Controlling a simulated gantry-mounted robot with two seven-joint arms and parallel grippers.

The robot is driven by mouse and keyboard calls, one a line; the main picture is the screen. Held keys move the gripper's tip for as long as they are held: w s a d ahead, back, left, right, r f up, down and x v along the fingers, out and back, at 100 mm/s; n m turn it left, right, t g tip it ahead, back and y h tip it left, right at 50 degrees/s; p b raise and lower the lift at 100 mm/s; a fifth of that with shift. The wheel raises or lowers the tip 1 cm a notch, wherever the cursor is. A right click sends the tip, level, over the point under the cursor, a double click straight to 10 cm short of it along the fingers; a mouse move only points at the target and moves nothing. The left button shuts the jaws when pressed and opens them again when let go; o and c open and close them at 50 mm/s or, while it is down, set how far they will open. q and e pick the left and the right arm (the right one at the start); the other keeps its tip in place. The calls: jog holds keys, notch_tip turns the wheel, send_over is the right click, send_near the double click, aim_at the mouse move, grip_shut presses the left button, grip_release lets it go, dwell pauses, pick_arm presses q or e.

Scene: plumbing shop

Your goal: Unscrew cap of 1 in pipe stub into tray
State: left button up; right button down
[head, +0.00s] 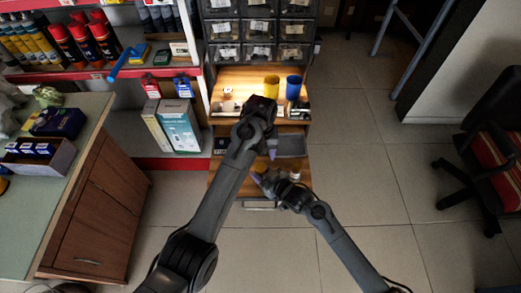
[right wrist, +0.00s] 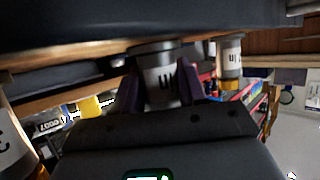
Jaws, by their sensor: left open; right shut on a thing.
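My right gripper (right wrist: 163,85) is shut on a white-labelled pipe stub (right wrist: 158,72) with a grey end, seen between its purple fingers in the right wrist view. The label's size marking is too unclear to read. In the head view my right gripper (head: 266,180) is at the front of the wooden bench (head: 235,183). My left gripper (head: 269,145) is above the bench, mostly hidden by its own wrist; it is open. A grey tray (head: 291,146) lies on the bench to its right. Another labelled stub (right wrist: 230,60) with a brass-coloured end is right of the held one.
Shelves with boxes (head: 180,126) are on the left. A chair (head: 495,150) is at far right.

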aim_at(261, 167)
pick_arm(q)
jog(key=shift+f, duration=3.55)
jog(key=c, duration=1)
jog(key=n, duration=0.4)
jog(key=shift+c, duration=0.2)
jog(key=n, duration=0.8)
jog(key=shift+n, duration=0.4)
jog(key=n, duration=0.3)
jog(key=shift+n, duration=0.4)
